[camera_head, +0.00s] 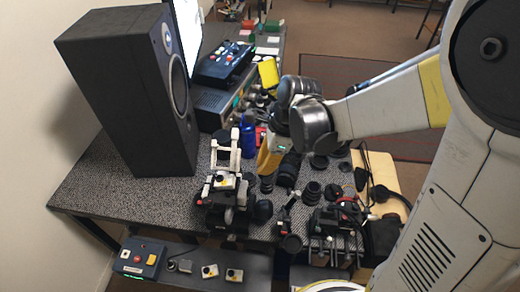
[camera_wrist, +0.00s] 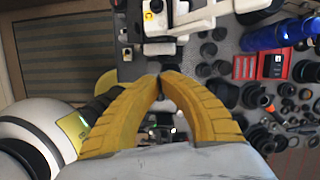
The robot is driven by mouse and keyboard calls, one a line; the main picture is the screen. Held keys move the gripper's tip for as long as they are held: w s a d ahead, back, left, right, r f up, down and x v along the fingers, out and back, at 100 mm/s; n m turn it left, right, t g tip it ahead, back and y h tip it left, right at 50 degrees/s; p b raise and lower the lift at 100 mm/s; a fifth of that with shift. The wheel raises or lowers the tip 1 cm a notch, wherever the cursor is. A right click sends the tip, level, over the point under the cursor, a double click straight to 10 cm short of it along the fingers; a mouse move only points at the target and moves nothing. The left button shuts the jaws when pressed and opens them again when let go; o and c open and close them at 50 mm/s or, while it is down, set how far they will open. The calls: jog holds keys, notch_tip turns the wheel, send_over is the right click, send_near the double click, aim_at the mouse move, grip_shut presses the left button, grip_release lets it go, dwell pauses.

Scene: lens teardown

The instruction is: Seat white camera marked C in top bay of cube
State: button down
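My gripper (camera_wrist: 161,80) has two yellow fingers whose tips meet, with nothing seen between them. In the head view one yellow finger (camera_head: 269,160) shows over the table, right of the dark and white rig. A white camera with a yellow label (camera_wrist: 154,14) sits near the white frame at the top of the wrist view; its mark looks like a C. A white camera with a yellow patch (camera_head: 223,181) sits on the rig in the head view, its letter too small to read. I cannot clearly make out the cube or its top bay.
A tall black speaker (camera_head: 130,90) stands at left. Lens parts (camera_head: 312,192) crowd the table right of the rig, and a blue bottle (camera_head: 247,138) stands behind. Two more small white cameras (camera_head: 210,271) (camera_head: 234,275) lie on the lower front shelf. The table's left front is clear.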

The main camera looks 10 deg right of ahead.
aim_at(238, 190)
jog(key=a+f, duration=0.1)
jog(key=f, duration=0.1)
jog(key=a+f+b, duration=0.1)
jog(key=a+f, duration=0.1)
jog(key=f, duration=0.1)
jog(key=w+a+f+b, duration=0.1)
jog(key=a+f, duration=0.1)
jog(key=f, duration=0.1)
jog(key=shift+a, duration=0.15)
jog(key=shift+w+a+b, duration=0.2)
jog(key=shift+a+b, duration=0.1)
jog(key=shift+a, duration=0.2)
jog(key=shift+r, duration=0.1)
